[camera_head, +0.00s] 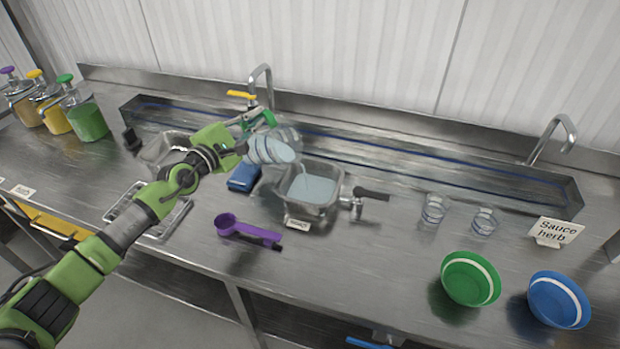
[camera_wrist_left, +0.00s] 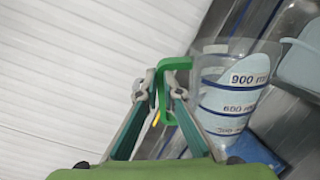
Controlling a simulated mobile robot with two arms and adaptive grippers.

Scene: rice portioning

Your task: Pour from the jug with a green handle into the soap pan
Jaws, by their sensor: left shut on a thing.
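My left gripper (camera_head: 250,122) is shut on the jug's green handle. In the left wrist view the gripper (camera_wrist_left: 162,88) pinches the green handle, and the jug (camera_wrist_left: 230,100) shows measuring marks with pale liquid inside. My right gripper is out of view.
A blue sponge-like block (camera_head: 244,177) and a purple scoop (camera_head: 240,229) lie near the pan. A faucet (camera_head: 262,82) rises behind the jug.

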